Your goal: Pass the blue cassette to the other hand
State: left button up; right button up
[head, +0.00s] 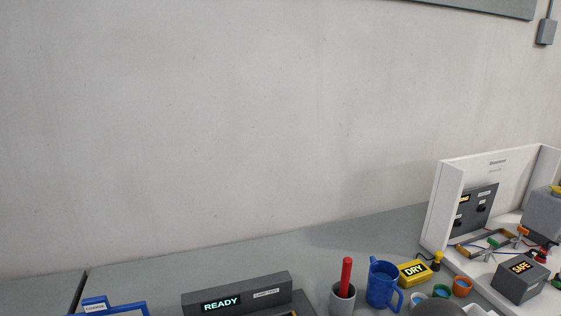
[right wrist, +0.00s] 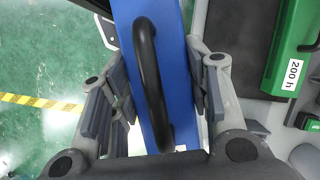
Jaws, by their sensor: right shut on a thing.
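The blue cassette (right wrist: 174,70) fills the middle of the right wrist view, with a curved black handle along its face. My right gripper (right wrist: 160,88) has its grey fingers on both sides of the cassette and is shut on it. The lower end of the cassette is hidden behind the gripper body. The head view does not show the cassette clearly, and my left gripper is in neither view.
In the head view, a grey bench (head: 240,262) carries a READY display (head: 222,303), a cup with a red stick (head: 343,295), a blue mug (head: 381,284), a yellow DRY box (head: 414,273) and a white-walled station (head: 445,205). A green 200 h block (right wrist: 292,50) lies right in the wrist view.

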jog(key=w+d+f+n+g+h+b, duration=0.1)
jog(key=w+d+n+g+h, duration=0.1)
jog(key=w+d+n, duration=0.4)
jog(key=shift+w+d+n+h, duration=0.4)
jog(key=shift+w+n+h, duration=0.7)
jog(key=shift+n, duration=1.4)
jog(key=shift+w, duration=0.15)
